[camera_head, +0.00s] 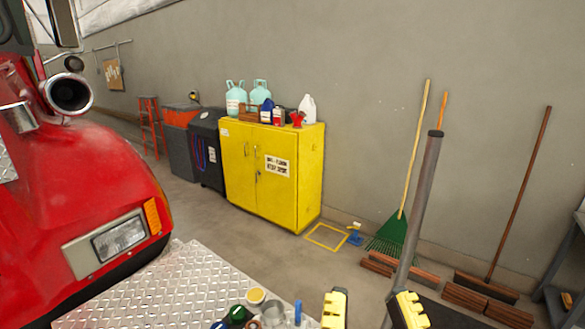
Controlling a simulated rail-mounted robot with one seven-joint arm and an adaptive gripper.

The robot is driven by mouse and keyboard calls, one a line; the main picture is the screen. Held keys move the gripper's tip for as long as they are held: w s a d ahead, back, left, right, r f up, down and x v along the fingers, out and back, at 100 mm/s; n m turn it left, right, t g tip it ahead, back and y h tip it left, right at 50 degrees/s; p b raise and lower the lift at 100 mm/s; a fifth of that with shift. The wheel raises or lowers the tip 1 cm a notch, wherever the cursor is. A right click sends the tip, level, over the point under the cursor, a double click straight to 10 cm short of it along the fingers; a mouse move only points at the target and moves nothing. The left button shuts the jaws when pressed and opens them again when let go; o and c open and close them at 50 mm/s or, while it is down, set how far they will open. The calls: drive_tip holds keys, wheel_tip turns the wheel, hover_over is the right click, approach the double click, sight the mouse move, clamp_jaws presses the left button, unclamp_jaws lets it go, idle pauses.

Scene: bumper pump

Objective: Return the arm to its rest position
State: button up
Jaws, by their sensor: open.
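Small items, among them a yellow-topped jar (256,295), a green one (238,314) and a grey cup (273,313), stand on the deck. A yellow cabinet (240,170), a green rake (390,236) and a broom (486,290) stand by the wall. Floor shows between.

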wheel_tip(320, 180, up, 20)
drive_tip(key=p, duration=1.6)
drive_tip(key=shift+w+p, duration=0.15)
drive_tip(key=shift+p, duration=0.2)
